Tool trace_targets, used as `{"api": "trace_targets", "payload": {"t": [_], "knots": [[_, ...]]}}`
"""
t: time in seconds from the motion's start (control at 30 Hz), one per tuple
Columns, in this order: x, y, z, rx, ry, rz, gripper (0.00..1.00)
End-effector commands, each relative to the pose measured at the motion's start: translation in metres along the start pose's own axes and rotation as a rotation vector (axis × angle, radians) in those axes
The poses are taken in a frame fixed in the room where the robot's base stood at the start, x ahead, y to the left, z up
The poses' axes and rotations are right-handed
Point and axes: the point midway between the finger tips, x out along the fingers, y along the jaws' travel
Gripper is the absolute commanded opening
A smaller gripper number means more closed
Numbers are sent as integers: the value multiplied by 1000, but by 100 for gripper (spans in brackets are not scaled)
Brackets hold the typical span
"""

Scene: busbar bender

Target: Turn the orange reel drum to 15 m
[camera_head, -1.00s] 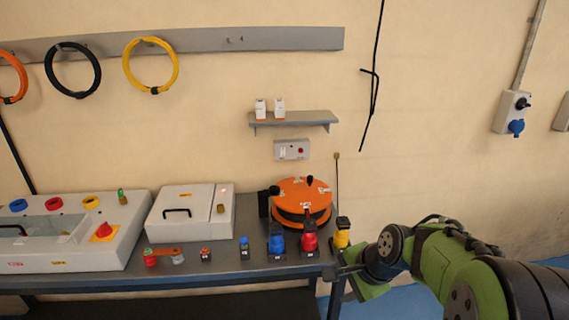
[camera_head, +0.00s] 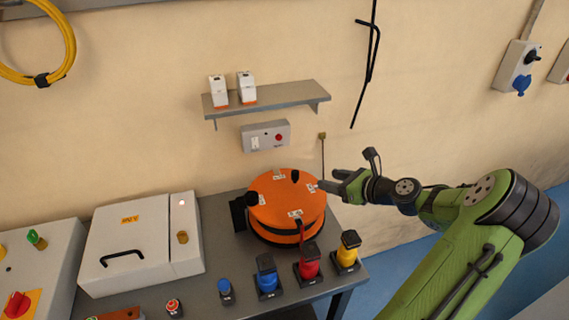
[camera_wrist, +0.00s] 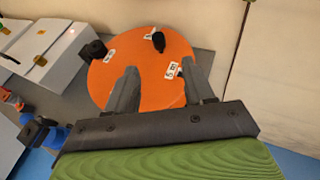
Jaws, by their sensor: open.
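The orange reel drum (camera_head: 288,202) lies flat on the bench, with white labels around its top and a black knob (camera_head: 295,176) near its far edge. The label figures are too small to read surely. In the wrist view the drum's orange top (camera_wrist: 130,62) fills the middle, and the black knob (camera_wrist: 159,41) stands beyond the fingertips. My gripper (camera_head: 326,178) is at the drum's right edge in the head view. In the wrist view its two fingers (camera_wrist: 158,75) are apart with nothing but the drum top visible between them. I cannot tell whether they touch the drum.
Blue (camera_head: 267,277), red (camera_head: 309,263) and yellow (camera_head: 347,252) connectors stand along the bench front before the drum. A white lidded box (camera_head: 130,248) stands left. A shelf (camera_head: 270,103) and a grey switch box (camera_head: 265,136) are on the wall behind. A thin rod (camera_head: 323,155) rises behind the drum.

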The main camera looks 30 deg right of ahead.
Motion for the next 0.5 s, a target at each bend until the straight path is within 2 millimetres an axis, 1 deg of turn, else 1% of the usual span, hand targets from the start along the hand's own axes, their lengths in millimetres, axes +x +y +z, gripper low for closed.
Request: {"api": "trace_targets", "payload": {"t": [0.07, 0.17, 0.3, 0.5], "knots": [[11, 1, 0, -2, -1, 5, 53], [34, 2, -1, -5, -1, 8, 53], [70, 3, -1, -6, 0, 9, 53], [120, 3, -1, -6, 1, 7, 53]]}}
